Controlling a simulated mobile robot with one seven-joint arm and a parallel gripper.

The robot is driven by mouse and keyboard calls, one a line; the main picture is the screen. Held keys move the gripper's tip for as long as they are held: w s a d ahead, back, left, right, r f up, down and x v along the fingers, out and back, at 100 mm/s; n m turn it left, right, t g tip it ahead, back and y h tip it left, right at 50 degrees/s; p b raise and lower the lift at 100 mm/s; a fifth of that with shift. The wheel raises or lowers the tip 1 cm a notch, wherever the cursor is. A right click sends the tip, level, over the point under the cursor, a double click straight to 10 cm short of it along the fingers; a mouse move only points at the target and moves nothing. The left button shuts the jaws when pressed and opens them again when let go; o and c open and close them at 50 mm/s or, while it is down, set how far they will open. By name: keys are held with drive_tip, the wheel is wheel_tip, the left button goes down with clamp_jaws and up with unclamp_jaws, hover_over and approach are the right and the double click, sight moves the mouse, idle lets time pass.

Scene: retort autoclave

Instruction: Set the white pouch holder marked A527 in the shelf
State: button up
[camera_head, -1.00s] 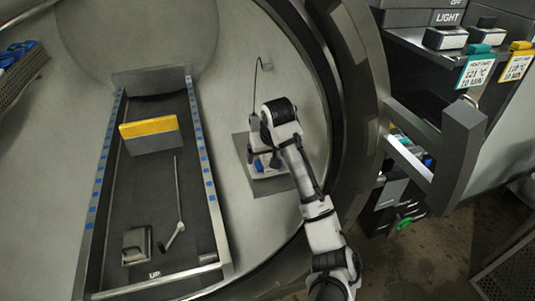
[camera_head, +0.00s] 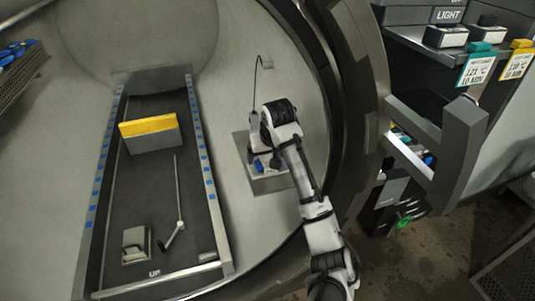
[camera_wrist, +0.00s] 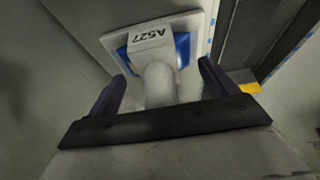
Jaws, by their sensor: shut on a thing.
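The white pouch holder marked A527 (camera_wrist: 165,34) shows in the wrist view, with blue at the sides of its label. My gripper (camera_wrist: 160,80) has its two dark fingers on either side of the holder's rounded white grip and is shut on it. In the head view, the holder (camera_head: 268,166) is partly hidden by my gripper, over a grey plate (camera_head: 262,184) on the chamber wall. I cannot tell whether it touches the plate. A long dark tray-like shelf (camera_head: 207,180) with blue-marked rails stands to the left.
A yellow-topped grey block (camera_head: 150,140) sits in the upper part of the shelf. A metal lever (camera_head: 178,190) and a small grey box (camera_head: 135,245) are lower in it. The round chamber rim (camera_head: 335,90) is close to the right of my arm. Bare chamber surface lies between shelf and plate.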

drive_tip(key=o, duration=1)
